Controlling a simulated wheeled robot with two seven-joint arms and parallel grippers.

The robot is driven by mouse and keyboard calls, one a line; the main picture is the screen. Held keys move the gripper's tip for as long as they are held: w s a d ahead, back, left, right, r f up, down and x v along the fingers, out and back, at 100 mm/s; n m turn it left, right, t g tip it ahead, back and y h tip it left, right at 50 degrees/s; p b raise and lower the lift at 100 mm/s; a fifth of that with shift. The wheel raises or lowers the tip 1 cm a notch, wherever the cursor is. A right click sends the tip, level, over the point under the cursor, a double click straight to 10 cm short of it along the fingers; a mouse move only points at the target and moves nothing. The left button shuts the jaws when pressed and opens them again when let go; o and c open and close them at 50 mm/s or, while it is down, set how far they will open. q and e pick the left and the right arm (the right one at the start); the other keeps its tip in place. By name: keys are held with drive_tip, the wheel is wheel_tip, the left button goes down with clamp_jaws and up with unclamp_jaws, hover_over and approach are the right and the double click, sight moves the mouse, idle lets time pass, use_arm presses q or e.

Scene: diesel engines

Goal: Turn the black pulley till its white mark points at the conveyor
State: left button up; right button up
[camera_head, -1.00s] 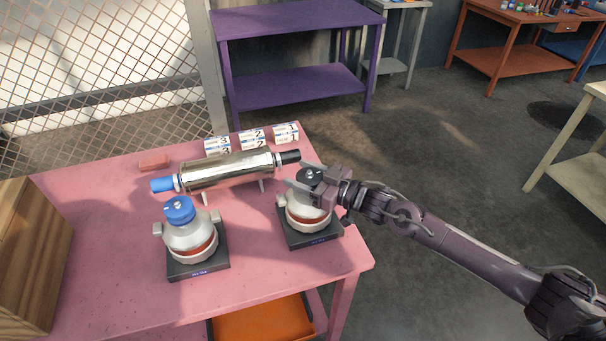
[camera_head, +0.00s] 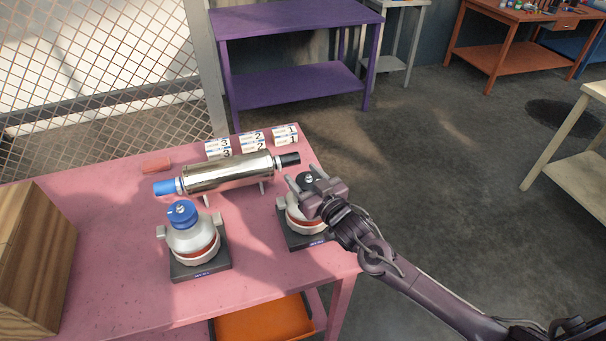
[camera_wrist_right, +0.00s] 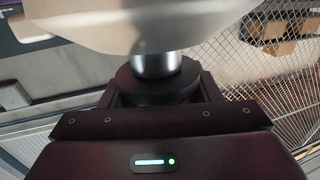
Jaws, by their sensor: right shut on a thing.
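The black pulley (camera_head: 304,178) sits on top of the right-hand pale, rounded unit (camera_head: 296,212) on the pink table. It has a light hub at its centre; I cannot make out the white mark. My right gripper (camera_head: 308,181) is shut on the pulley, coming from the lower right, and its palm and fingers hide part of it. In the right wrist view the dark pulley (camera_wrist_right: 157,88) lies between the fingers, with a shiny metal shaft and the pale body beyond it. My left gripper is out of view. I cannot identify a conveyor.
A similar unit with a blue pulley (camera_head: 182,212) stands to the left. A shiny cylinder (camera_head: 228,172) with blue and black ends lies behind both. Several numbered labels (camera_head: 252,142), a red block (camera_head: 156,164) and a wooden box (camera_head: 35,260) are around. The table's right edge is close.

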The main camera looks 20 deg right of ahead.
drive_tip(key=m+h, duration=0.2)
drive_tip(key=h, duration=0.1)
drive_tip(key=m+h, duration=0.1)
drive_tip(key=h, duration=0.2)
drive_tip(key=shift+d+m+t+b, duration=0.15)
drive_tip(key=shift+m+t+b, duration=0.15)
drive_tip(key=shift+m+b, duration=0.1)
drive_tip(key=m+h, duration=0.2)
drive_tip(key=h, duration=0.1)
drive_tip(key=shift+d+f+b, duration=0.1)
drive_tip(key=shift+d+b, duration=0.1)
drive_tip(key=shift+b, duration=0.15)
drive_tip(key=shift+d+m+g+h+b, duration=0.1)
drive_tip(key=shift+m+g+h+b, duration=0.1)
drive_tip(key=shift+m+g+h, duration=0.35)
drive_tip(key=shift+d+m+g+h+b, duration=0.15)
drive_tip(key=shift+m+h, duration=0.2)
drive_tip(key=shift+h, duration=0.5)
drive_tip(key=shift+m+h, duration=0.3)
drive_tip(key=shift+h, duration=0.1)
drive_tip(key=shift+r, duration=0.2)
drive_tip(key=o, duration=1)
